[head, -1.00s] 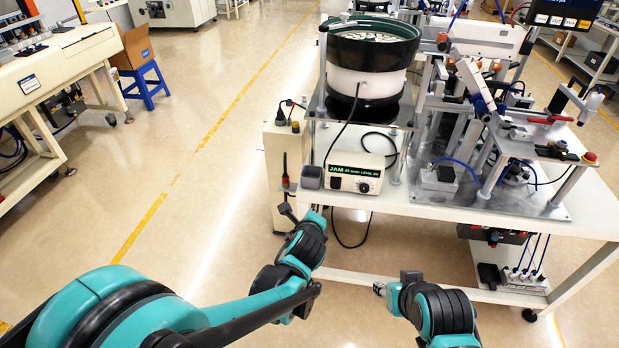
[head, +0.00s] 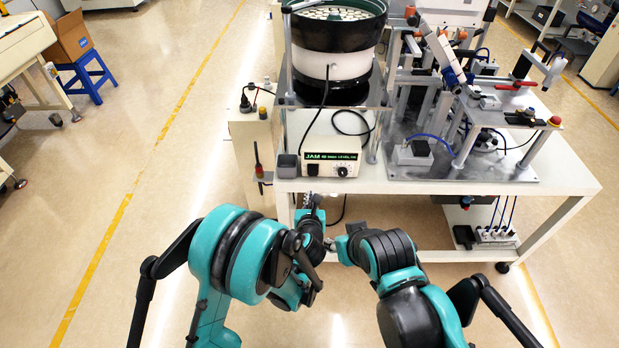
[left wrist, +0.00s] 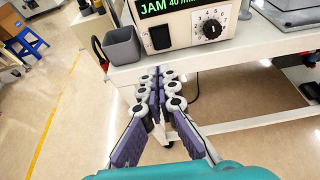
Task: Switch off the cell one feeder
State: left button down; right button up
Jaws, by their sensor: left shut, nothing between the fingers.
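The feeder controller (head: 331,158) is a cream box at the table's front left edge, below the bowl feeder (head: 333,65). Its display is lit green and reads JAM. In the left wrist view the controller (left wrist: 187,28) shows a black rocker switch (left wrist: 160,37) at left and a round black dial (left wrist: 211,28) at right. I cannot tell the switch's position. My left gripper (head: 308,201) is shut and empty, in front of and below the controller, not touching it. Its fingers (left wrist: 157,79) point at the controller's lower front. My right gripper (head: 332,244) is low before the table, mostly hidden by its arm.
A small grey open box (left wrist: 123,45) stands just left of the controller. A machine fixture (head: 470,120) fills the table's right side. A cream post box (head: 253,150) stands left of the table (head: 420,186).

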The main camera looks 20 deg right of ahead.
aim_at(311, 170)
pick_arm(q)
jog(key=b+x, duration=0.3)
jog(key=x, duration=1)
jog(key=shift+w+d+f+b, duration=0.15)
jog(key=shift+w+b, duration=0.15)
jog(key=shift+w, duration=0.2)
jog(key=shift+w+f+b, duration=0.3)
jog(key=shift+f+b, duration=0.15)
jog(key=shift+b, duration=0.15)
jog(key=shift+s+r, duration=0.1)
jog(key=shift+r, duration=0.25)
jog(key=shift+r+p, duration=0.5)
jog(key=shift+r, duration=0.3)
